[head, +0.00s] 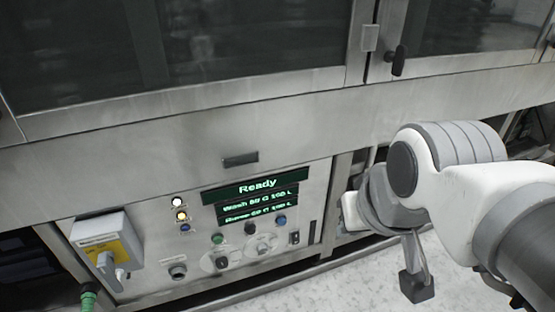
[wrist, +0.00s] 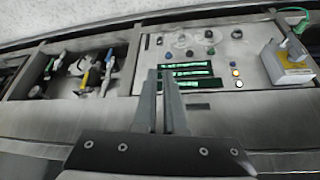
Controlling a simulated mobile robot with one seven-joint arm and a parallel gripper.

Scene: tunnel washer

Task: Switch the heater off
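The control panel (head: 135,200) carries a lit display (head: 255,187) reading "Ready" with wash and rinse lines below. Beside it are white, yellow (head: 181,216) and blue lamps; the white and yellow ones look lit. Below are several buttons, including a green one (head: 217,238), and rotary knobs (head: 222,262). Their labels are too small to read, so I cannot tell which is the heater's. The panel shows upside down in the wrist view (wrist: 220,50). My gripper (wrist: 160,75) is apart from the controls; its fingers are close together and hold nothing visible. Any small gap is unclear.
A grey box (head: 100,226) with a yellow plate and a handle sticks out at the panel's left, with a green cable (head: 88,297) below. An open bay with valves and pipes (wrist: 85,70) adjoins the panel. A black handle (head: 398,60) projects above. The floor (head: 350,285) in front looks clear.

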